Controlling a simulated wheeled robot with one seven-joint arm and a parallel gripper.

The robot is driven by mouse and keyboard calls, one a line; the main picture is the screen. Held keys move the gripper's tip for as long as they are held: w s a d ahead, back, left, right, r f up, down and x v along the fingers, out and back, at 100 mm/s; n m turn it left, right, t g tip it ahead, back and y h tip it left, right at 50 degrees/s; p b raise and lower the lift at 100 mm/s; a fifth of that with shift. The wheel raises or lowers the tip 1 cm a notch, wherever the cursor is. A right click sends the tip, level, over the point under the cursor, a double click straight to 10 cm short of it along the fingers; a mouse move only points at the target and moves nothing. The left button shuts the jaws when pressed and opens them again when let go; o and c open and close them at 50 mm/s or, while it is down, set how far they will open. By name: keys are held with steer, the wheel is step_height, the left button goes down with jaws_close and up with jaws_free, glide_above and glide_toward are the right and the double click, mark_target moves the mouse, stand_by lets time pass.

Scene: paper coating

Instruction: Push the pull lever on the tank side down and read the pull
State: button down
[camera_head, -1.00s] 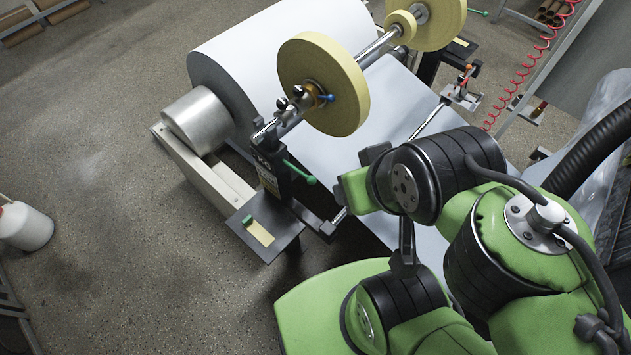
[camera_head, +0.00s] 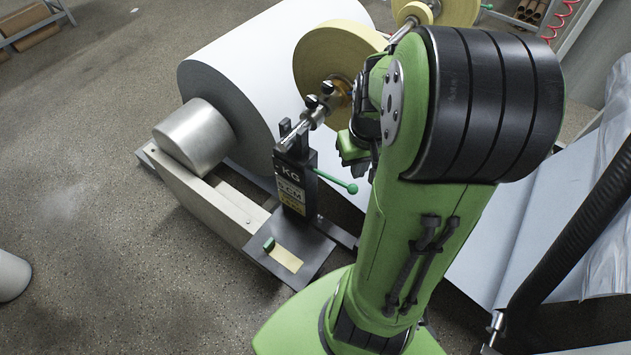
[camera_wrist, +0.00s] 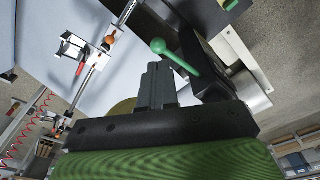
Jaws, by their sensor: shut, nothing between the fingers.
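A green lever with a ball knob (camera_head: 335,182) sticks out from a black upright block (camera_head: 293,180) at the near end of the roll shaft, its knob a little lower than its root. The lever also shows in the wrist view (camera_wrist: 175,56). The block's face carries KG and CM lettering and a yellow patch; no reading can be made out. My gripper (camera_wrist: 155,68) is shut and empty, its tips just beside the lever knob in the wrist view; I cannot tell if they touch. In the head view my arm hides most of the gripper.
A big white paper roll (camera_head: 235,75) with a metal core (camera_head: 194,138) lies left of the block. Yellow discs (camera_head: 325,55) sit on the shaft behind. A black plate (camera_head: 298,268) with a green piece lies below. Open floor is at left.

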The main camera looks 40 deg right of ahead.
mark_target(354, 189)
steer(key=shift+w+d+f, duration=0.1)
steer(key=shift+f, duration=0.25)
steer(key=f+b, duration=0.6)
steer(key=f, duration=0.1)
steer(key=shift+w+d, duration=0.1)
steer(key=shift+d, duration=0.1)
steer(key=shift+r, duration=0.2)
